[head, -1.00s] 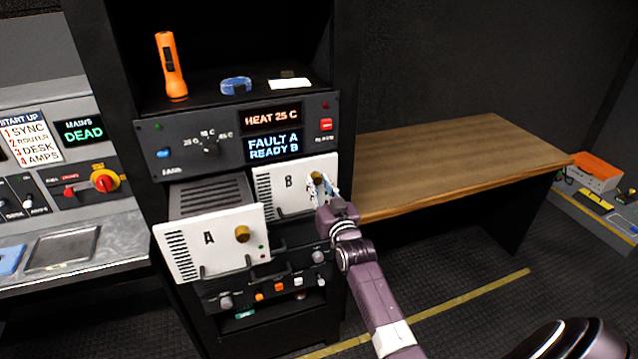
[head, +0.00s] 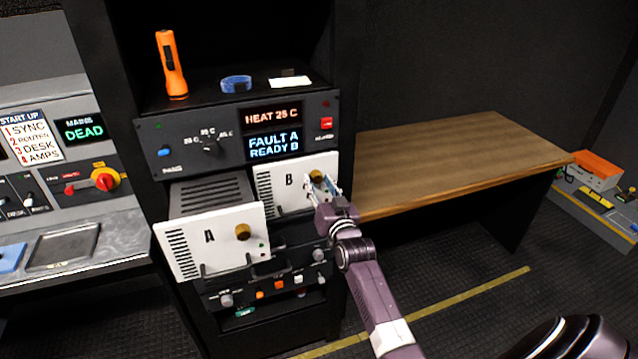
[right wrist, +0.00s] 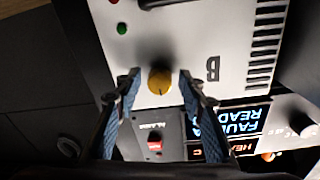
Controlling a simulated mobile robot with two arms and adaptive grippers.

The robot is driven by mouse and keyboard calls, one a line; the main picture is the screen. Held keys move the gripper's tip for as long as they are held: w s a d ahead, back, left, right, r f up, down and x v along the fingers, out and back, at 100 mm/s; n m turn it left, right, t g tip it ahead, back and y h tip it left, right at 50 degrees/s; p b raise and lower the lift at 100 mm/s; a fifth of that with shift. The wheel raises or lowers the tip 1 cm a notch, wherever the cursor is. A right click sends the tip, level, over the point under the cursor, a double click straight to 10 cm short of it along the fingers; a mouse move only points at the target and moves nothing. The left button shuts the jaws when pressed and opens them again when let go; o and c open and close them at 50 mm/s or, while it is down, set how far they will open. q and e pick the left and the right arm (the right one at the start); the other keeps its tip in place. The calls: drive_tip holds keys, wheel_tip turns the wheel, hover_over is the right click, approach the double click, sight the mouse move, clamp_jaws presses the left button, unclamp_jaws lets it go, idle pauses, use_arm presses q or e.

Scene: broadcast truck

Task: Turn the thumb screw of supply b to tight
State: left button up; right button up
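Supply B (head: 268,191) is a white-fronted unit seated in the rack, marked "B". Its brass thumb screw (head: 316,176) is on the right of the panel; it also shows in the right wrist view (right wrist: 159,81). My right gripper (head: 322,186) is at the screw. In the right wrist view its blue-padded fingers (right wrist: 158,85) stand open on either side of the screw, with gaps on both sides. Supply A (head: 215,240), with its own brass thumb screw (head: 242,231), sticks out of the rack to the lower left. My left gripper is not in view.
A control panel (head: 235,130) above the supplies reads "HEAT 25 C" and "FAULT A READY B".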

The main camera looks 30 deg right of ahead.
drive_tip(key=shift+r, duration=0.1)
drive_tip(key=v, duration=1.2)
idle(0.4)
drive_tip(key=s+a+f+n+g+y+b, duration=0.1)
drive_tip(key=a+f+g, duration=0.15)
drive_tip(key=f, duration=0.75)
drive_tip(key=s+a+f+n+g+y+b, duration=0.1)
drive_tip(key=a+f+y, duration=0.15)
drive_tip(key=f, duration=0.85)
drive_tip(key=s+a+f+n+g+b, duration=0.1)
drive_tip(key=s+a+f, duration=0.15)
drive_tip(key=f, duration=0.45)
drive_tip(key=s+a+f+g, duration=0.2)
drive_tip(key=s+f, duration=0.2)
drive_tip(key=f, duration=0.4)
drive_tip(key=s+a+f+n+g+b, duration=0.1)
drive_tip(key=s+a+f, duration=0.25)
drive_tip(key=f, duration=0.35)
drive_tip(key=s+a+f+n+g+y+b, duration=0.15)
drive_tip(key=s+f+g, duration=0.25)
drive_tip(key=s+f, duration=0.95)
drive_tip(key=s+f+n+g, duration=0.1)
drive_tip(key=s+f, duration=0.3)
drive_tip(key=s, duration=0.7)
drive_tip(key=s+a+f+n+g+b, duration=0.1)
drive_tip(key=s+f+g, duration=0.3)
drive_tip(key=s, duration=0.8)
drive_tip(key=shift+s+f, duration=0.35)
drive_tip(key=shift+f, duration=0.35)
